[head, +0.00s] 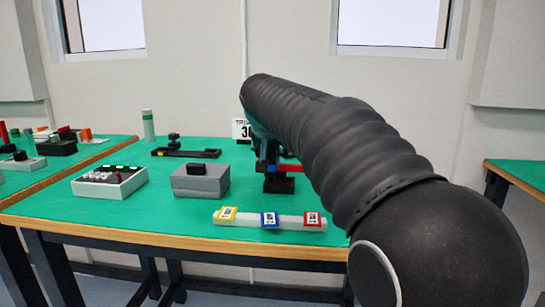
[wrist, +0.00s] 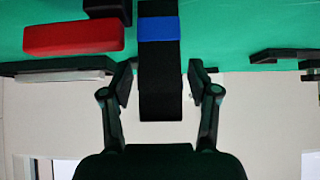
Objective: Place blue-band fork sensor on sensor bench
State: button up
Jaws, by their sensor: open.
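In the wrist view a black bar with a blue band (wrist: 158,28), which looks like the blue-band fork sensor, stands between the fingers of my open gripper (wrist: 160,82). A narrow gap shows on each side of the bar. Black parts and a red piece (head: 290,168) show beneath the arm's end. The green-topped middle table (head: 140,215) lies under them. Which table is the sensor bench I cannot tell.
A grey bar with yellow, blue and red tags (head: 290,223) lies at the front. A grey box (head: 200,187), a white box with buttons (head: 98,190) and a black fork with a yellow band (head: 200,154) stand left. Other green tables flank both sides (head: 525,175).

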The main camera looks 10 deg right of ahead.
jog(key=shift+x, duration=0.9)
jog(key=shift+r, duration=0.1)
grip_shut()
jog(key=shift+r, duration=0.55)
notch_tip(320, 180, up, 3)
jog(key=shift+d+r+p, duration=0.1)
jog(key=shift+r+p, duration=0.15)
jog(key=shift+p, duration=0.15)
jog(key=d+r, duration=0.3)
jog(key=d, duration=0.2)
jog(key=s+d+r+p, duration=0.1)
jog(key=d+r, duration=0.2)
jog(key=d, duration=0.3)
jog(key=shift+s+d+r, duration=0.15)
jog(key=shift+s+r, duration=0.05)
jog(key=shift+s, duration=0.1)
